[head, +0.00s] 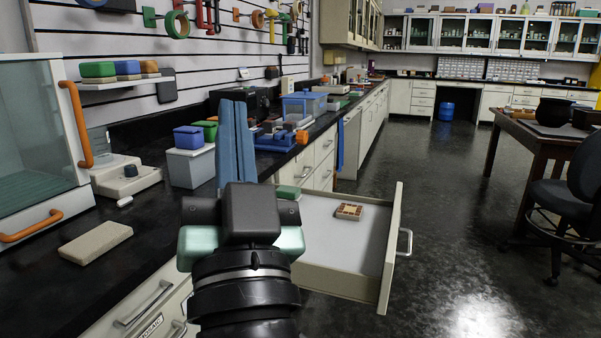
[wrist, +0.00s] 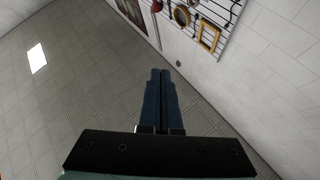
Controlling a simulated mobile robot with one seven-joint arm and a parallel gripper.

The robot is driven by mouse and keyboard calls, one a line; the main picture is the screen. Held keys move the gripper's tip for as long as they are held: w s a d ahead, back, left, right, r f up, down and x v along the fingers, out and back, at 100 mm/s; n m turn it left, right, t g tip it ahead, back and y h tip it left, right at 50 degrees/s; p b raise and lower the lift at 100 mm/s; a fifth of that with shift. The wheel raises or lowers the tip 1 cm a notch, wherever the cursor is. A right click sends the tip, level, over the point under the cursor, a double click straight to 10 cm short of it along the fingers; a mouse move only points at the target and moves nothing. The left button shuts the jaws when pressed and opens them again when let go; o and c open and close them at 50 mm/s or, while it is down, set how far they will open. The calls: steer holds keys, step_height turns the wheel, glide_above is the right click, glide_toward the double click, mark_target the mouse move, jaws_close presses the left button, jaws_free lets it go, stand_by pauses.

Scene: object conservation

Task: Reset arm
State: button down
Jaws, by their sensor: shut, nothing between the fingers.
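My gripper (head: 231,105) points up in the head view, in front of the black counter and beside the open drawer. Its two blue fingers are together with nothing between them. In the wrist view, the fingers (wrist: 160,73) lie side by side against the ceiling and the upper wall. My arm rises from the bottom middle of the head view and hides part of the counter and the drawer's left part.
An open drawer (head: 335,254) juts out to the right, holding a small brown-patterned block (head: 348,211). A glass-fronted case (head: 38,135) and a beige slab (head: 96,242) are on the counter at left. A table (head: 545,135) and chair (head: 568,205) stand right; floor between is clear.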

steer(key=s+d+r+t+h, duration=0.3)
steer(key=s+d+r+h, duration=0.3)
steer(key=s+r, duration=0.3)
step_height(320, 180, up, 31)
steer(key=w+p, duration=0.1)
steer(key=p, duration=3)
steer(key=shift+w+f+n+y, duration=0.2)
steer(key=shift+n+y, duration=0.1)
steer(key=shift+y, duration=0.1)
